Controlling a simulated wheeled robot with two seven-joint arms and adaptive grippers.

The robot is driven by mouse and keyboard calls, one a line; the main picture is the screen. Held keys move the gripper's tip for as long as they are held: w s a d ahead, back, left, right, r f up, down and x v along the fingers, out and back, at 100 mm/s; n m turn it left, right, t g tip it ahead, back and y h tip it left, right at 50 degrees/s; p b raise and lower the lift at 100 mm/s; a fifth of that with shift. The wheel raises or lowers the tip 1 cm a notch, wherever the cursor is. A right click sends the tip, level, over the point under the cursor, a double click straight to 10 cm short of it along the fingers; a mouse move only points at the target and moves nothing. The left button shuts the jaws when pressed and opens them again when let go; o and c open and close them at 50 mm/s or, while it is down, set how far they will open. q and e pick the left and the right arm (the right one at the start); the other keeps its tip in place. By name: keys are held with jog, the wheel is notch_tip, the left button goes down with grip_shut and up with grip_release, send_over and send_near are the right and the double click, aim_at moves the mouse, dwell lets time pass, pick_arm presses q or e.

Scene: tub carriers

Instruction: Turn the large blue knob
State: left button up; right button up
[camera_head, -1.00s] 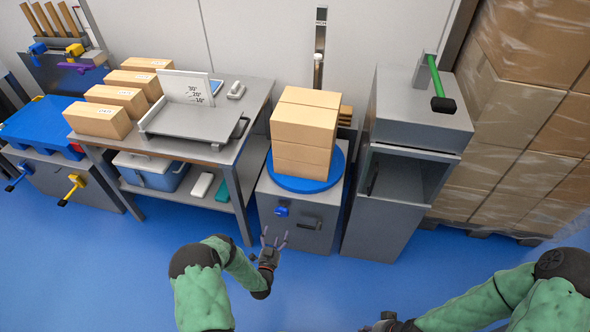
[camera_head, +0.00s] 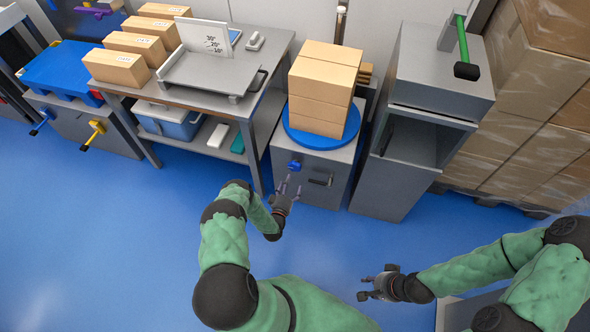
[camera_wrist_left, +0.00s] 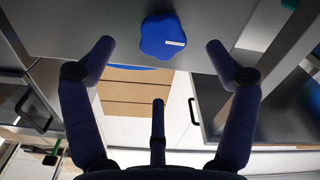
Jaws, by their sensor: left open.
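The large blue knob (camera_head: 295,165) is on the front of the grey cabinet under the round blue turntable. In the left wrist view the knob (camera_wrist_left: 163,37) is lobed, with a white mark pointing right. My left gripper (camera_head: 288,186) is open just in front of and below the knob in the head view. In the left wrist view its fingertips (camera_wrist_left: 160,52) are spread to either side of the knob, and neither touches it. My right gripper (camera_head: 370,284) is low over the floor, far from the knob, and its finger opening is too small to judge.
A black handle (camera_head: 320,179) sits right of the knob. Stacked cartons (camera_head: 322,88) stand on the blue turntable (camera_head: 321,139). A grey open cabinet (camera_head: 381,190) is to the right, and a metal table (camera_head: 268,65) to the left. The blue floor in front is clear.

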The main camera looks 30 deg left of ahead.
aim_at(295, 169)
pick_arm(q)
jog(key=b+x, duration=0.2)
jog(key=x, duration=0.5)
jog(key=shift+f, duration=0.1)
jog(key=shift+b+x, duration=0.4)
jog(key=shift+x, duration=0.45)
jog(key=c, duration=0.9)
jog(key=shift+s+d, duration=0.1)
jog(key=shift+c, duration=0.8)
